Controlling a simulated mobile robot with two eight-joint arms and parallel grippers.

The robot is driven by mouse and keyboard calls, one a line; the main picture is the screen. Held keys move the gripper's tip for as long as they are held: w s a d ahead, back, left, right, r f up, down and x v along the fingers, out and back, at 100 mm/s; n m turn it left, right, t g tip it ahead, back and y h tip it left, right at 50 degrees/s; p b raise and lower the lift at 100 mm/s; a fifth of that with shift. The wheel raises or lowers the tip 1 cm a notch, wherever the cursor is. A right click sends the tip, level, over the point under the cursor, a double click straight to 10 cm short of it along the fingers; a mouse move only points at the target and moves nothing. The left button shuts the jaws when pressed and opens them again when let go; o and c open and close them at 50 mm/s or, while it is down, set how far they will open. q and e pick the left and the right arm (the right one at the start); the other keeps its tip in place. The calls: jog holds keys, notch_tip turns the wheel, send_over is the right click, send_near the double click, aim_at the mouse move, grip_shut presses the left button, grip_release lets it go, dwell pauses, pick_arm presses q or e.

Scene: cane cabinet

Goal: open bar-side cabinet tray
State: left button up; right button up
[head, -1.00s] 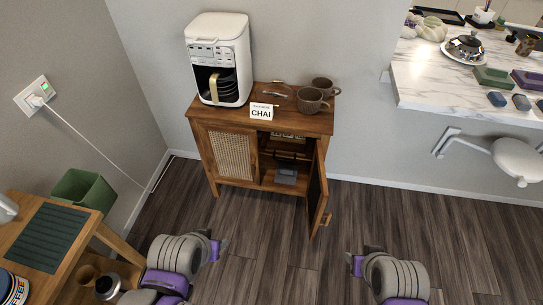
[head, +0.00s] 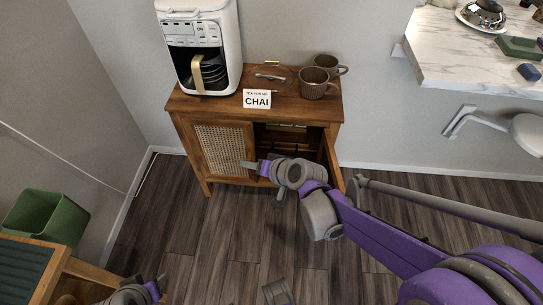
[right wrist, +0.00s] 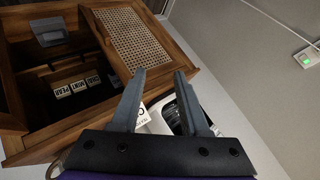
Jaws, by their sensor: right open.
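The wooden cabinet (head: 258,108) has a cane left door (head: 222,145), which looks closed. Its right door (head: 333,160) stands open. Through the opening, the dark interior (right wrist: 70,80) shows a row of small labels (right wrist: 77,87) and a grey object (right wrist: 48,32). I cannot clearly make out the tray. My right gripper (head: 262,183) is open and empty in front of the cabinet, beside the left door's inner edge; it also shows in the right wrist view (right wrist: 160,76). My arm hides part of the opening. My left gripper (head: 147,283) is at the bottom left, its jaws unclear.
On the cabinet top are a coffee maker (head: 200,45), a CHAI card (head: 257,99), a glass lid (head: 271,76) and two mugs (head: 315,83). A green bin (head: 45,217) and wooden table (head: 75,270) are left. A marble counter (head: 450,60) is right. Floor before the cabinet is partly clear.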

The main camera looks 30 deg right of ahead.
jog(key=w+d+f+m+t+b, duration=0.2)
jog(key=w+d+f+m+b, duration=0.15)
jog(key=w+f, duration=0.35)
pick_arm(q)
notch_tip(320, 180, down, 18)
jog(key=w+r+b, duration=0.1)
jog(key=w+b, duration=0.1)
jog(key=b, duration=0.9)
pick_arm(e)
jog(key=m+t+h, duration=0.4)
jog(key=m+h, duration=0.2)
jog(key=m, duration=0.6)
send_near(284, 153)
pick_arm(q)
jog(key=w+p+v, duration=0.1)
jog(key=p+v, duration=0.6)
jog(key=shift+w+r, duration=0.15)
jog(key=shift+r, duration=0.15)
pick_arm(e)
jog(key=shift+n, duration=0.25)
jog(key=x, duration=1)
jog(key=shift+w+d+f, duration=0.2)
grip_shut()
